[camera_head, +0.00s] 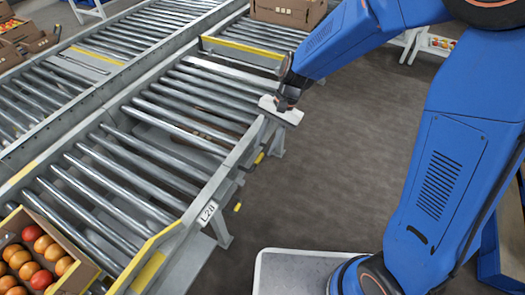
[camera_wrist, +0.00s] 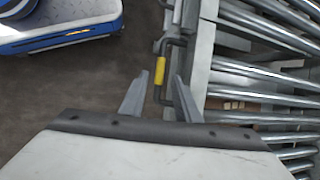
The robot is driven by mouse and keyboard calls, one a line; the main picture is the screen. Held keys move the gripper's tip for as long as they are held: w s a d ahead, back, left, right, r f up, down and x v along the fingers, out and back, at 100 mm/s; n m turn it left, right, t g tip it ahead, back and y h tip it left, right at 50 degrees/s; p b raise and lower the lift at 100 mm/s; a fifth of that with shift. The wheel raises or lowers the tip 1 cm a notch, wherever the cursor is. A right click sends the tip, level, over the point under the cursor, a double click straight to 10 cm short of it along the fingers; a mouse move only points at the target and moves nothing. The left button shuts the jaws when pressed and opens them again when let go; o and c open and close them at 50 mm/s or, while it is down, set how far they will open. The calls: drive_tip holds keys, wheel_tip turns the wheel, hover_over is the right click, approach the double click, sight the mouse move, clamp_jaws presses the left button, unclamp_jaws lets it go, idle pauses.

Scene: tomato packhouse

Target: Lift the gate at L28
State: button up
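The L28 label (camera_head: 208,212) is on the near side rail of a grey roller conveyor section, the gate (camera_head: 190,190). Below that rail are a yellow grip (camera_head: 260,157) and a second small yellow piece (camera_head: 237,207). My gripper (camera_head: 281,112) is above the outer rail, near the far part of the section. In the wrist view my gripper (camera_wrist: 160,97) is open, with two grey fingers apart and nothing held. A yellow grip on a grey bar handle (camera_wrist: 159,72) shows beyond the fingertips, roughly between them in the picture; contact is not visible.
Yellow-edged conveyor ends stand at the near end (camera_head: 155,258) and far end (camera_head: 243,47). A box of tomatoes (camera_head: 75,274) sits at lower left. A cardboard box (camera_head: 287,12) stands on the far conveyor. The floor (camera_head: 330,170) right of the rail is clear.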

sight(260, 157)
drive_tip(key=shift+x, duration=1.65)
clamp_jaws()
